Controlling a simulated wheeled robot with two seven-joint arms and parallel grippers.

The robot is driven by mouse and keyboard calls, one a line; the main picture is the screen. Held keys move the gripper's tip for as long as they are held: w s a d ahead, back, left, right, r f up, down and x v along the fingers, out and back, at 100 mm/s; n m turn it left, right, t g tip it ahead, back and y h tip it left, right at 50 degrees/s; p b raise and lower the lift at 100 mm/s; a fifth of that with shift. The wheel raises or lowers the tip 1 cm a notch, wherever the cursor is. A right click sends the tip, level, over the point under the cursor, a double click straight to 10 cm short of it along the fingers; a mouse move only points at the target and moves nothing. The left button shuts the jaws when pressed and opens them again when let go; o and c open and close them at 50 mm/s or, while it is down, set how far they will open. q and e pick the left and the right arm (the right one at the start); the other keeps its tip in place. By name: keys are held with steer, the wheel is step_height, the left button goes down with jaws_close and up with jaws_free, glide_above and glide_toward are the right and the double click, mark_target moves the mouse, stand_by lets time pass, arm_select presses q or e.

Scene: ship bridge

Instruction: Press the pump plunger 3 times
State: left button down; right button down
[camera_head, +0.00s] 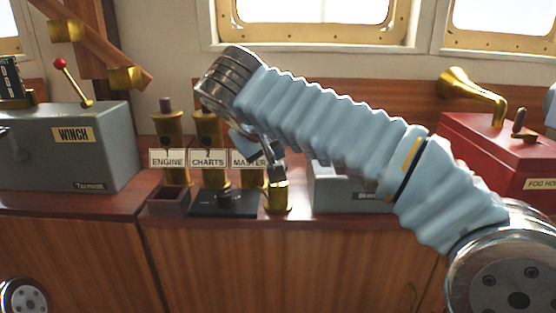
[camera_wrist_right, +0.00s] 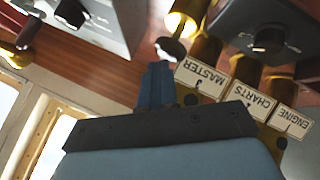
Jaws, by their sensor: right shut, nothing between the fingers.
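A small brass cylinder (camera_head: 278,196), which looks like the pump body, stands at the counter's front edge. In the right wrist view it is the bright brass piece (camera_wrist_right: 186,18), with a dark round knob (camera_wrist_right: 170,47), likely the plunger, at its near end. My right gripper (camera_head: 272,153) points down just above it, partly hidden behind the arm's blue sleeve. Its fingers (camera_wrist_right: 159,72) are together and empty, close to the knob; whether they touch it I cannot tell. My left gripper is not in view.
Brass posts labelled ENGINE (camera_head: 167,158), CHARTS (camera_head: 208,158) and MASTER (camera_head: 248,158) stand behind. A black switch box (camera_head: 222,208) and small open box (camera_head: 168,203) lie left of the pump. A grey winch box (camera_head: 75,150) is left, a red fog horn box (camera_head: 485,150) right.

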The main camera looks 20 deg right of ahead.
steer(key=shift+f+b, duration=0.7)
steer(key=shift+f, duration=0.25)
stand_by(0.5)
steer(key=shift+r, duration=0.15)
steer(key=shift+r+p, duration=1.85)
steer(key=shift+p, duration=0.1)
step_height(320, 180, up, 3)
steer(key=p, duration=0.3)
steer(key=shift+r, duration=1.05)
